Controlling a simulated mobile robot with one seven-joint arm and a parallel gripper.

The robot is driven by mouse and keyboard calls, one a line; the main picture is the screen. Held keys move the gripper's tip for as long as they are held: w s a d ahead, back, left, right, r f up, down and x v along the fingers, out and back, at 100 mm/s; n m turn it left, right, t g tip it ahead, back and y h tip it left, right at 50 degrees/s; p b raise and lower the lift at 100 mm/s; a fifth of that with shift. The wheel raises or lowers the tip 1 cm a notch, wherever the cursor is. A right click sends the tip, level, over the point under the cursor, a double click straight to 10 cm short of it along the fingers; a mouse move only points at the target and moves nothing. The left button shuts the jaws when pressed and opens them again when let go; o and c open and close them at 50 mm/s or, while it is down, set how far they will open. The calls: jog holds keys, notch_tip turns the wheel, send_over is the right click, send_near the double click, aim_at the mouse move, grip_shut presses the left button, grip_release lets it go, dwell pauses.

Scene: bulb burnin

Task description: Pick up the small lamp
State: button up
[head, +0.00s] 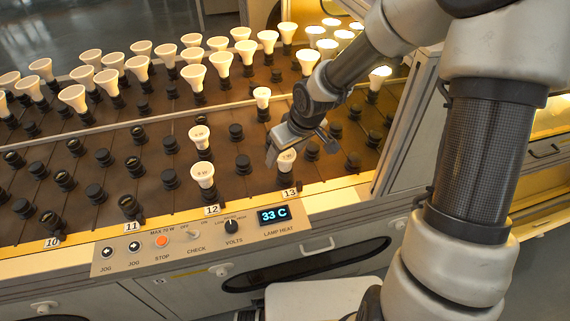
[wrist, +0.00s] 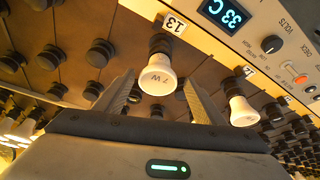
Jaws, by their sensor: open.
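A small white lamp marked 7 W (wrist: 158,76) stands in a black socket by the number 13 label. It also shows in the head view (head: 286,158), partly beside my gripper (head: 301,150). In the wrist view my gripper (wrist: 158,90) is open, with one finger on each side of the lamp's picture. The lamp appears between the fingers, but I cannot tell whether they are level with it. No contact is visible. Another white lamp (head: 202,173) stands in the front socket by number 12, with a similar lamp (head: 200,136) behind it.
Empty black sockets (head: 239,131) surround the lamps on the brown rack. Rows of larger lit lamps (head: 220,64) stand behind, and one lone lamp (head: 262,97) stands mid-rack. A control panel (head: 200,243) with a 33 C display (head: 272,215) runs along the front edge.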

jog(key=b+x, duration=0.2)
jog(key=x, duration=0.3)
jog(key=shift+w+f, duration=0.1)
jog(key=shift+f, duration=0.05)
jog(key=shift+d, duration=0.1)
jog(key=c, duration=1)
